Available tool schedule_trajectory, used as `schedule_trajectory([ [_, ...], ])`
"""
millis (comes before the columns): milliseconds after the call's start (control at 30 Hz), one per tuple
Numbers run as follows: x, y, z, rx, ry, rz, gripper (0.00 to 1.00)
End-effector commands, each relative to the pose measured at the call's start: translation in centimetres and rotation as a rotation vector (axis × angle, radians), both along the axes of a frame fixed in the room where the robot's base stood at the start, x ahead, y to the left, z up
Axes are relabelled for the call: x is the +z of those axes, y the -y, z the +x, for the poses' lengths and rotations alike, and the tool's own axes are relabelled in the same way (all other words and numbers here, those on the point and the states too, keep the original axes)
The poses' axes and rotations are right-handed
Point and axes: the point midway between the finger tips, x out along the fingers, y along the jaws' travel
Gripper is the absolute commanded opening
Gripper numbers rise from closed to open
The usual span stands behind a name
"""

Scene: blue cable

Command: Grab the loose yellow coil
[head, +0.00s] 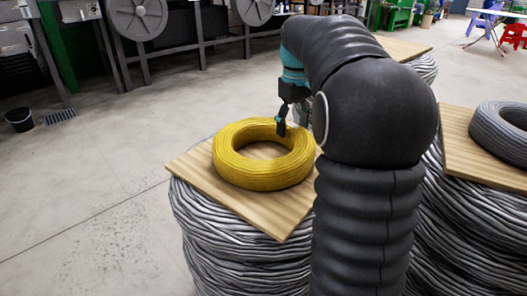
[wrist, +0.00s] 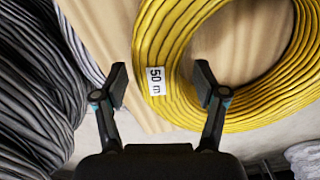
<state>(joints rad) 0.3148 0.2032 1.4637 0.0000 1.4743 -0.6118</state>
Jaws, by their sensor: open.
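The yellow coil (head: 240,170) lies flat on a square wooden board in the head view. It also fills the upper right of the wrist view (wrist: 190,55), with a white "50 m" label on its band. My gripper (head: 281,122) is at the coil's far right side in the head view, partly hidden by my arm. In the wrist view my gripper (wrist: 162,85) is open, with one finger left of the coil's band over the board and the other over its inner side. I cannot tell how far the fingertips are above the coil.
The wooden board (head: 280,225) rests on a stack of grey cable (head: 215,240). A grey coil (head: 497,135) lies on another board at right. Grey cable (wrist: 35,90) stands close at left in the wrist view.

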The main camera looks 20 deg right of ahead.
Motion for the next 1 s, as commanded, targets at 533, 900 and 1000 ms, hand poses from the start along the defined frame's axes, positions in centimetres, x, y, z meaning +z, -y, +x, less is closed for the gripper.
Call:
schedule_trajectory([
  [533, -3.4, -0.1, 0.0, 0.000, 0.000, 0.000, 0.69],
  [900, -3.4, -0.1, 0.0, 0.000, -0.001, 0.000, 0.00],
  [1000, -3.2, -0.2, 0.0, -0.001, 0.003, 0.001, 0.00],
])
